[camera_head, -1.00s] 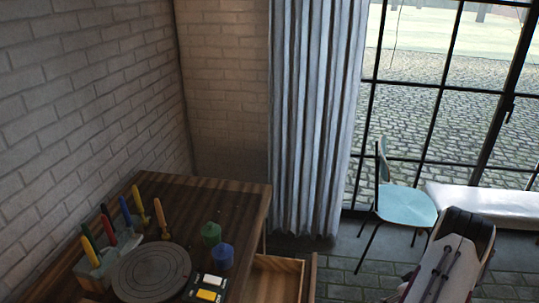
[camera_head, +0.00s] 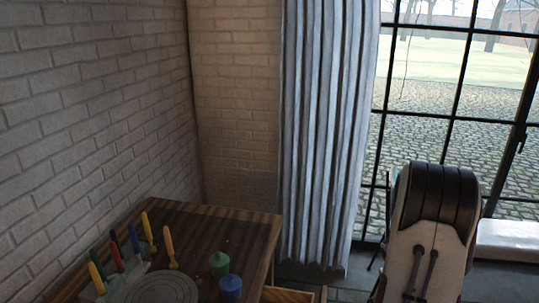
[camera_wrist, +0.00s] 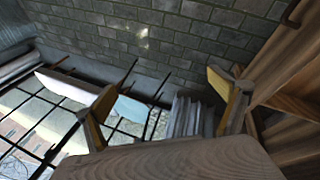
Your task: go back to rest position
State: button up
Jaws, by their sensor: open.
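My gripper (camera_wrist: 162,98) shows in the wrist view with its two fingers spread wide apart and nothing between them. In the head view only my white and black arm shows at the right, and the gripper itself is out of sight. The wooden table (camera_head: 215,222) stands at the lower left, apart from my arm. On it are a grey round turntable (camera_head: 160,290), several coloured upright tools, a green pot (camera_head: 219,264) and a blue pot (camera_head: 231,288).
A brick wall (camera_head: 90,120) rises behind the table at the left. A grey curtain (camera_head: 328,130) hangs beside the large window (camera_head: 455,110). A white bench (camera_head: 508,242) stands at the far right. The pale chair is mostly hidden behind my arm.

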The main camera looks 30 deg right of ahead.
jog(key=s+a+r+n+t+y, duration=0.1)
jog(key=a+r, duration=0.7)
jog(key=a, duration=0.8)
jog(key=s+a+r+n+t+y, duration=0.1)
jog(key=a+r+n+t+y, duration=0.1)
jog(key=a+r, duration=0.7)
jog(key=s+a+r+n+t+y, duration=0.1)
jog(key=a+r, duration=0.8)
jog(key=a, duration=1.5)
jog(key=shift+s+a+r+n+t, duration=0.15)
jog(key=shift+s+a+n+t, duration=0.25)
jog(key=shift+t, duration=0.2)
